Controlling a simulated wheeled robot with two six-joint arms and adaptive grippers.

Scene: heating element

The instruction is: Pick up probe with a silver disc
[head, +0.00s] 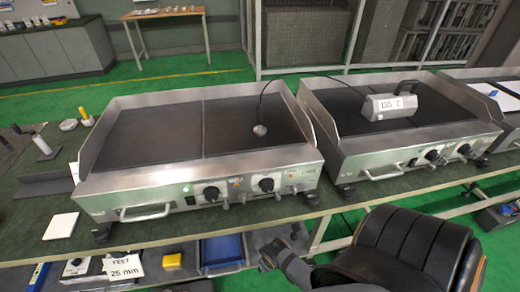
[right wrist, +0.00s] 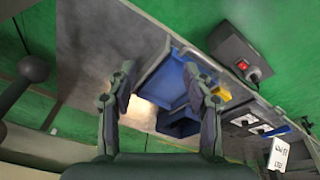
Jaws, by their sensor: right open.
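The probe's silver disc (head: 260,129) lies on the dark plate of the left griddle (head: 150,130), right of its centre seam. A thin black cable arches from the disc to a grey handled readout box (head: 390,106) on the neighbouring griddle; its display looks like 130 °C. My right gripper (head: 268,258) is low in front of the bench, below and apart from the disc. In the right wrist view the right gripper (right wrist: 160,85) is open with nothing between its fingers; the probe does not show there. My left gripper is not in view.
The second griddle (head: 425,135) stands close on the right. A white tile (head: 61,226) lies on the bench at left. Below are a blue bin (head: 222,251) and a "FEET 25 mm" sign (head: 125,265). The left griddle plate is clear around the disc.

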